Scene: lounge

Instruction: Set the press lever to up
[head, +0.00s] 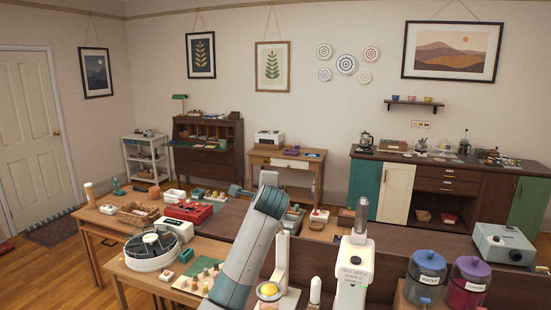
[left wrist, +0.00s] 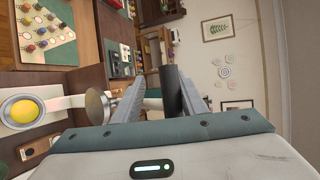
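The press is partly hidden by my left arm in the head view. Its white upright (head: 282,258) and a yellow piece on its base (head: 268,290) show at the front middle. In the left wrist view the yellow piece (left wrist: 22,110), a round metal disc (left wrist: 97,107) and a dark cylindrical handle, seemingly the press lever's grip (left wrist: 172,92), show. My left gripper (left wrist: 162,78) has its fingers apart on either side of this handle. The handle looks nearer the right finger, with a gap at the left one. Contact cannot be told. My right gripper is not in view.
A white machine with a metal top (head: 352,270) stands right of the press. A blue-lidded jar (head: 425,278) and a red jar (head: 468,282) stand further right. A round tray (head: 152,250) and pegboard (head: 203,278) are at left.

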